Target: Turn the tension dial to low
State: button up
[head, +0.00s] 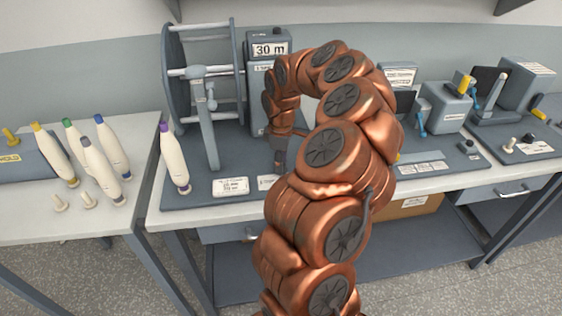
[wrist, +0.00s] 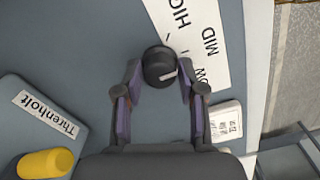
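The tension dial (wrist: 159,62) is a small dark round knob with a short white mark on its right-hand side in the wrist view. It stands beside a white scale label (wrist: 196,35) reading HIGH, MID and a partly covered LOW. The white mark faces roughly towards the LOW end; its exact setting is hard to tell. My gripper (wrist: 161,74) is open, with one fingertip on each side of the dial and a gap showing on the left. Contact on the right is unclear. In the head view my gripper (head: 281,150) is above the grey bench unit; the dial is hidden behind my arm.
A grey block labelled Threnholt (wrist: 43,110) and a yellow cylinder (wrist: 46,163) lie left in the wrist view. A small white card (wrist: 226,121) is on the right. A reel stand (head: 205,110) and bobbins (head: 173,160) stand left of my arm.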

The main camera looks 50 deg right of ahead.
grip_shut()
jog(key=shift+f+b, duration=0.15)
jog(key=shift+b, duration=0.45)
jog(key=shift+f+m+b, duration=0.15)
jog(key=shift+m+b, duration=0.55)
jog(key=shift+b, duration=0.3)
jog(key=m+b, duration=0.3)
jog(key=b, duration=0.2)
jog(key=shift+d, duration=0.1)
jog(key=m+b, duration=0.2)
jog(key=b, duration=0.1)
jog(key=m+b, duration=0.3)
jog(key=shift+r, duration=0.25)
jog(key=shift+m+b, duration=0.3)
